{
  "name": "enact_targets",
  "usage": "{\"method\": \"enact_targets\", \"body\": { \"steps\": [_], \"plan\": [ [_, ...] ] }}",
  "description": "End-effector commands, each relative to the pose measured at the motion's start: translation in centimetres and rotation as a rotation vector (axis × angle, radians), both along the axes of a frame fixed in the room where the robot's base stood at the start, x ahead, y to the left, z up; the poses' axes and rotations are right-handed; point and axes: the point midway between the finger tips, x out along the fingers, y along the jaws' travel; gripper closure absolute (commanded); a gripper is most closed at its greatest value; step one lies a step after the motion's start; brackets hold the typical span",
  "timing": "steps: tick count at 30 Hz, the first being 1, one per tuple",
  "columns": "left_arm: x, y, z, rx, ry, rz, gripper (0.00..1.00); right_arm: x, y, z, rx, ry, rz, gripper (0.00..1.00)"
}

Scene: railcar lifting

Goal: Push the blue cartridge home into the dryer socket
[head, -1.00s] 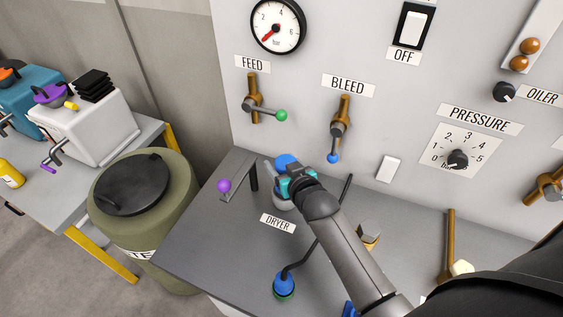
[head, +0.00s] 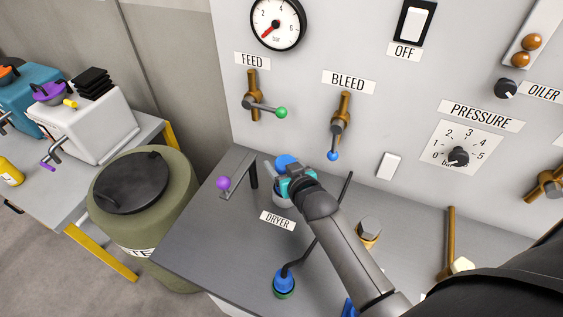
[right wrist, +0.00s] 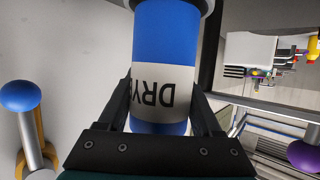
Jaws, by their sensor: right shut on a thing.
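The blue cartridge (right wrist: 165,40) has a white band with dark lettering, partly cut off. In the right wrist view it stands between the two fingers of my right gripper (right wrist: 165,115), which is shut on it. Its far end meets a grey ring at the top edge of that view. In the head view only the cartridge's blue top (head: 286,161) shows past my right gripper (head: 292,185). The dryer socket is mostly hidden behind the gripper, above the DRYER label (head: 277,220); I cannot tell how deep the cartridge sits. My left gripper is not in view.
A lever with a purple knob (head: 223,183) stands just left of the gripper. The BLEED valve's blue-tipped handle (head: 333,155) is above right. A blue plug with a black hose (head: 284,280) is at the bench's front.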

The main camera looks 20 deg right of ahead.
Motion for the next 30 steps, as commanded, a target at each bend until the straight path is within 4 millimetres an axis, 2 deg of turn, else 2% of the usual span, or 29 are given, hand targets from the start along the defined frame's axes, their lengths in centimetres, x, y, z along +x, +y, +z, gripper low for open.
{"method": "enact_targets", "body": {
  "steps": [30],
  "plan": [
    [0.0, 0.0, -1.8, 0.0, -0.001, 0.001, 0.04, 0.1, 0.0, -2.5, 0.0, -0.004, 0.0, 1.0]
  ]
}}
